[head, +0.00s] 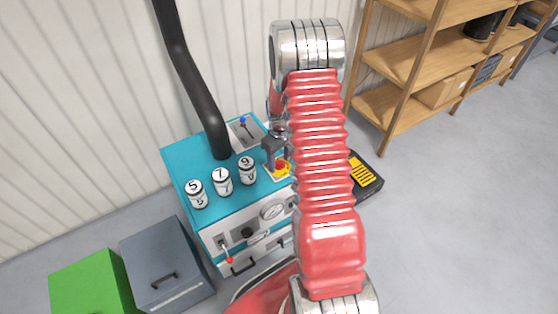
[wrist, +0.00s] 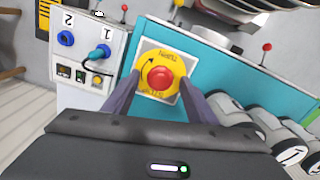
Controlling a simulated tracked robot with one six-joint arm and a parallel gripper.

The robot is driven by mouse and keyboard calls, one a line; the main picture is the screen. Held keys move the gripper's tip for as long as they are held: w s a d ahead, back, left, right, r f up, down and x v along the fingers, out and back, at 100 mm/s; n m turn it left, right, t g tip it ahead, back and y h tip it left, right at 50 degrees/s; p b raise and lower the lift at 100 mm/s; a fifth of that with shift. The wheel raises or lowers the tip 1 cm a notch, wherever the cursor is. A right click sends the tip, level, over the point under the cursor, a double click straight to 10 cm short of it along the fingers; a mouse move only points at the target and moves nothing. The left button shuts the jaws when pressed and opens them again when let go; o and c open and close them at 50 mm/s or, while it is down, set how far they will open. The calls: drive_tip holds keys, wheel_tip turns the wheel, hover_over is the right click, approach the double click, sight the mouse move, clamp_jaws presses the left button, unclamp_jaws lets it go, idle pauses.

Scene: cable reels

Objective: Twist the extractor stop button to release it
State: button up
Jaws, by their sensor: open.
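The extractor stop button (wrist: 162,78) is a red knob on a yellow disc with a turn arrow and lettering, set on a white square plate. In the wrist view it lies between and just beyond the two fingertips. In the head view the button (head: 281,167) shows on the teal cabinet's top, partly hidden by my gripper. My gripper (head: 277,150) is open above it, and its fingers (wrist: 160,92) stand on either side of the red knob in the wrist view. Whether they touch it I cannot tell.
The teal cabinet (head: 185,160) carries numbered white cylinders (head: 222,181), a black hose (head: 205,100) and a lever with a blue knob (head: 242,121). A red-tipped lever (head: 229,260) is on its front. Grey (head: 165,265) and green (head: 95,285) boxes stand left. Wooden shelves (head: 400,60) stand right.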

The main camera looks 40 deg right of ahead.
drive_tip(key=c, duration=1.1)
drive_tip(key=shift+a, duration=0.1)
drive_tip(key=shift+m, duration=0.4)
drive_tip(key=m, duration=0.7)
drive_tip(key=shift+m, duration=0.3)
